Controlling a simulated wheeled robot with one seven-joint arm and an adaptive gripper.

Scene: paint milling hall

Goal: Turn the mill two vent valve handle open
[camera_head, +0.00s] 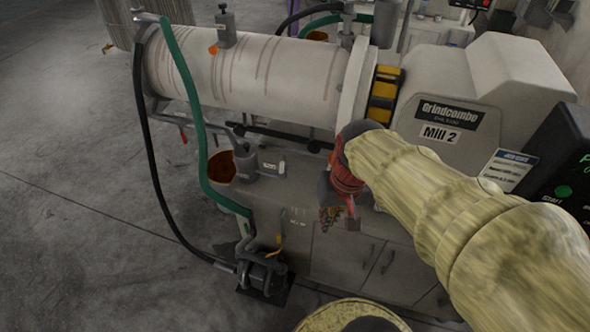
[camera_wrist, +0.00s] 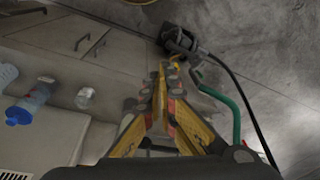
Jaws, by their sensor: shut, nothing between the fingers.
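Mill 2 (camera_head: 440,130) is a large beige machine with a pale horizontal cylinder (camera_head: 250,70) in the head view. I cannot tell which fitting is its vent valve handle. A small orange piece (camera_head: 213,49) shows by a grey box on top of the cylinder, and a small red-orange piece (camera_head: 183,135) hangs below it. My gripper (camera_head: 338,212) is in front of the machine's cabinet, pointing down, partly hidden by my arm. In the wrist view my gripper (camera_wrist: 163,70) has its yellow fingers together, with nothing held. No handle touches the fingers.
A dark pump (camera_head: 262,275) stands on the floor with a green hose (camera_head: 188,90) and black hose (camera_head: 145,130). A yellow lever (camera_head: 277,254) is beside it. A blue-capped bottle (camera_wrist: 27,105) and a small clear container (camera_wrist: 84,97) show in the wrist view. Open floor lies left.

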